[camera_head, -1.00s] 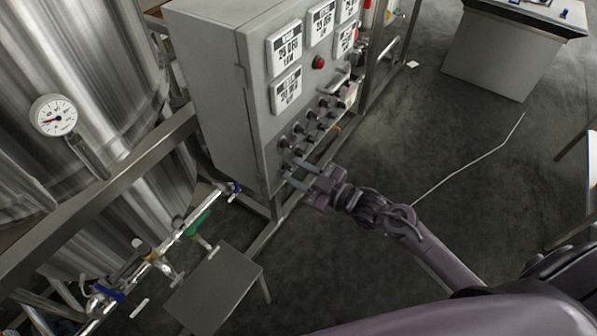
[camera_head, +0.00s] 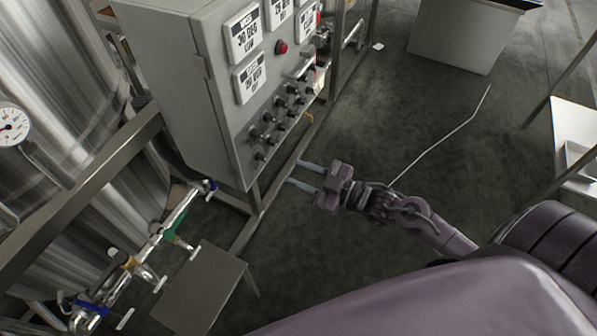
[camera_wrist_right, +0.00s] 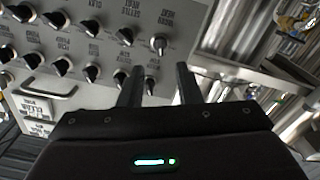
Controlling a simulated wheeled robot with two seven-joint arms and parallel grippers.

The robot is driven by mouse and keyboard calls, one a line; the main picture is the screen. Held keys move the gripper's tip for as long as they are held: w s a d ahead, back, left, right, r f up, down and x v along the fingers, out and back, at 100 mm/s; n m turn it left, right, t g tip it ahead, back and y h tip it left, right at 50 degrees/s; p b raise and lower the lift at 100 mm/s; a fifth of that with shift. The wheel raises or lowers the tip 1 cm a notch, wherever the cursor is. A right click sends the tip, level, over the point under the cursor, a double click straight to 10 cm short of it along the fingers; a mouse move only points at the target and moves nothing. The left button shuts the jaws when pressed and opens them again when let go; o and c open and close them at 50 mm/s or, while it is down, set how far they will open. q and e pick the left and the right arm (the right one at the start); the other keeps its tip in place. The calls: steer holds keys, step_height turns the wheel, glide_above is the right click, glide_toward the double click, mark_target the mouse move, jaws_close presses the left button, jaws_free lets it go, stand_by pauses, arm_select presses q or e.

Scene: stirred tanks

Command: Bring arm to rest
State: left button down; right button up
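My right gripper (camera_head: 300,174) shows in the head view to the right of the grey control cabinet (camera_head: 178,95). Its two fingers are apart with nothing between them, and they point left toward the cabinet's lower edge without visibly touching it. In the right wrist view the fingers (camera_wrist_right: 158,85) are also apart and empty, in front of the cabinet's panel of black knobs (camera_wrist_right: 92,73). My right arm comes in from the lower right of the head view. My left gripper is not in either view.
Steel tanks (camera_head: 70,80) with a dial gauge (camera_head: 12,124) stand at the left. Pipes with blue and green valve handles (camera_head: 176,240) run below them, beside a small grey step (camera_head: 205,290). A grey console (camera_head: 462,40) stands at the back right. Dark floor between is mostly clear.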

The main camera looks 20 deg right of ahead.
steer(key=s+d+f+m+g+h, duration=0.1)
steer(key=s+d+f+m+h, duration=0.15)
steer(key=f, duration=0.75)
steer(key=s+d+f+m+g+h, duration=0.2)
steer(key=f+h, duration=0.1)
steer(key=f, duration=0.6)
steer(key=s+d+f+m+g+h, duration=0.1)
steer(key=s+d+f+m+h, duration=0.15)
steer(key=f, duration=0.75)
steer(key=s+a+f+g+h, duration=0.1)
steer(key=s+f+g, duration=0.2)
steer(key=s+f, duration=0.3)
steer(key=s+a+f+m+g+h, duration=0.1)
steer(key=s+f, duration=0.5)
steer(key=s, duration=0.6)
steer(key=s+a+f+m+g+h, duration=0.1)
steer(key=s+f+g, duration=0.4)
steer(key=s, duration=0.5)
steer(key=shift+a+f, duration=0.7)
steer(key=shift+f, duration=0.2)
